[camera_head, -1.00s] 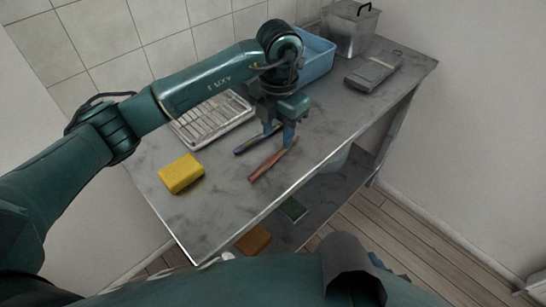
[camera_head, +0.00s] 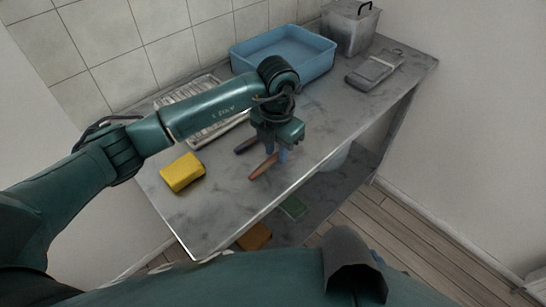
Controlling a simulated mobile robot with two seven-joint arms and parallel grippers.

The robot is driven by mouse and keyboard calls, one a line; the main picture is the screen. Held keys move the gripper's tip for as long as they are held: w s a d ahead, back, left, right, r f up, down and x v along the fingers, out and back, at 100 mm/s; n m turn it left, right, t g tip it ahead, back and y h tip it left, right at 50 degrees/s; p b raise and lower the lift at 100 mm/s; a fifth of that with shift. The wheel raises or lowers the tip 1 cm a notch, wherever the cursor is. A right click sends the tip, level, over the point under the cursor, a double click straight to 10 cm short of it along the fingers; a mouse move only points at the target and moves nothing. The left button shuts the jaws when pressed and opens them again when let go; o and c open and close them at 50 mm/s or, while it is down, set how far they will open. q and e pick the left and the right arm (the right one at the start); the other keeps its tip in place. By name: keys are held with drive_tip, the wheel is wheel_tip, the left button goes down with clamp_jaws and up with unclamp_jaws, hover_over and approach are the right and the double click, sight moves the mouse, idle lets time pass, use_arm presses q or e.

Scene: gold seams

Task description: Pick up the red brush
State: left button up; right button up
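The red brush (camera_head: 263,167) lies on the grey metal table (camera_head: 220,210), its orange-red near end in view. My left gripper (camera_head: 276,152) points down over its far part, which the gripper hides. My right gripper is not in view.
A yellow sponge (camera_head: 182,172) lies to the left. A wire rack (camera_head: 208,130) is behind my arm. A blue tub (camera_head: 318,62), a metal bin (camera_head: 350,28) and a grey flat object (camera_head: 373,70) stand further back. The table's front right is clear.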

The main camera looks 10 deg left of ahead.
use_arm(q)
clamp_jaws()
